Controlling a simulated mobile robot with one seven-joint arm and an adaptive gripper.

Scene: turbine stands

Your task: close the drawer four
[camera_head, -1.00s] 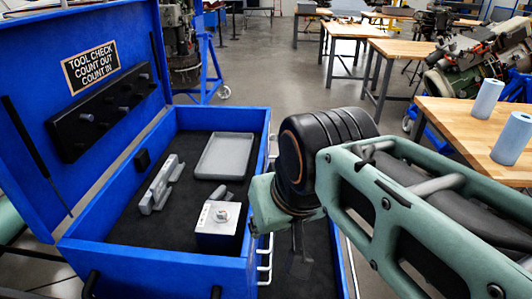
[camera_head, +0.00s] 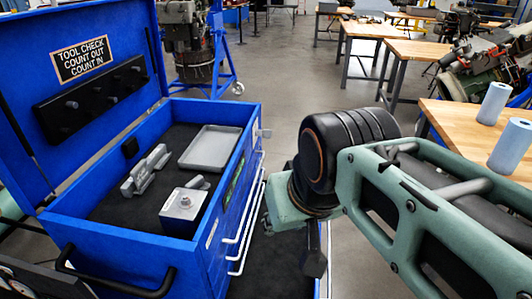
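The blue tool chest (camera_head: 140,243) stands at left with its lid up and a column of pale bar handles (camera_head: 246,228) on its right side. A low drawer (camera_head: 272,272) sticks out to the right from that side, with a dark lining and a blue outer edge. I cannot read its number. My gripper (camera_head: 314,260) hangs below my green wrist, over or near the drawer's outer edge. Only a dark part of it shows; its fingertips are mostly hidden, and I cannot tell whether it touches the drawer.
The chest's top holds a grey tray (camera_head: 211,148), a metal block (camera_head: 184,208) and a grey bracket (camera_head: 146,170). A black handle (camera_head: 118,285) projects at its near end. A wooden bench (camera_head: 463,122) with blue rolls stands at right. Grey floor lies between.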

